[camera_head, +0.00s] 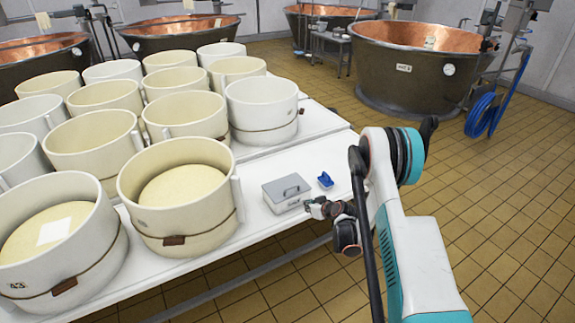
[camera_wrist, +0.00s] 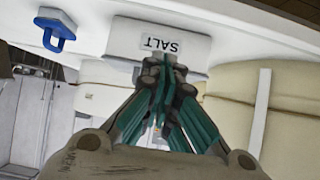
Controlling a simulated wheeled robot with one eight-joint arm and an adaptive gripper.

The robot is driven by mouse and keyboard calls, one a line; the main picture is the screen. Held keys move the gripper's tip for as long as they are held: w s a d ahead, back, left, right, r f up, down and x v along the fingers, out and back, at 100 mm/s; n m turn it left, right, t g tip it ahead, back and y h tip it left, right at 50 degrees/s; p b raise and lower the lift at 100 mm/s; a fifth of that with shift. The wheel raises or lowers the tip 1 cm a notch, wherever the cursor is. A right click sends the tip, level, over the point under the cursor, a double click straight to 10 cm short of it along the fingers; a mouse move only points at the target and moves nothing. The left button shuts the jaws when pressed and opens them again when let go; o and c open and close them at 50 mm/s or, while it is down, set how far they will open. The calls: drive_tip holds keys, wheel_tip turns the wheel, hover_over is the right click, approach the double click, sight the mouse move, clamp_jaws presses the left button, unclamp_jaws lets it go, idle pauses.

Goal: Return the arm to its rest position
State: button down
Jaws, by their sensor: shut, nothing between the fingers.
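My gripper (camera_head: 311,207) is at the front edge of the white table (camera_head: 335,150), beside a grey lidded box (camera_head: 286,190). In the wrist view, my gripper (camera_wrist: 166,62) has its green-sided fingers together with nothing between them. Their tips overlap the view of the box's label, which reads SALT (camera_wrist: 160,43) upside down. I cannot tell if they touch the box. My arm (camera_head: 405,220) is bent and reaches from the lower right towards the table.
A small blue object (camera_head: 325,180) lies right of the box and also shows in the wrist view (camera_wrist: 55,32). Several cream round moulds (camera_head: 185,230) crowd the table's left. Copper vats (camera_head: 405,85) and a blue hose (camera_head: 481,115) stand behind. Tiled floor at right is clear.

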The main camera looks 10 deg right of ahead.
drive_tip(key=s+a+r+g, duration=0.15)
drive_tip(key=s+r, duration=0.25)
drive_tip(key=r, duration=0.7)
drive_tip(key=s+a+r+m+h, duration=0.1)
drive_tip(key=s+a+r, duration=0.15)
drive_tip(key=r, duration=0.75)
drive_tip(key=s+a+r, duration=0.1)
drive_tip(key=s+r, duration=0.4)
drive_tip(key=r, duration=0.6)
drive_tip(key=s+a+r+m+h, duration=0.1)
drive_tip(key=s+r, duration=0.3)
drive_tip(key=s, duration=0.4)
drive_tip(key=s+a+r, duration=0.1)
drive_tip(key=s+r, duration=0.3)
drive_tip(key=s, duration=0.4)
drive_tip(key=s+m+g+h, duration=0.1)
drive_tip(key=s, duration=1.5)
drive_tip(key=shift+d+f+g, duration=0.35)
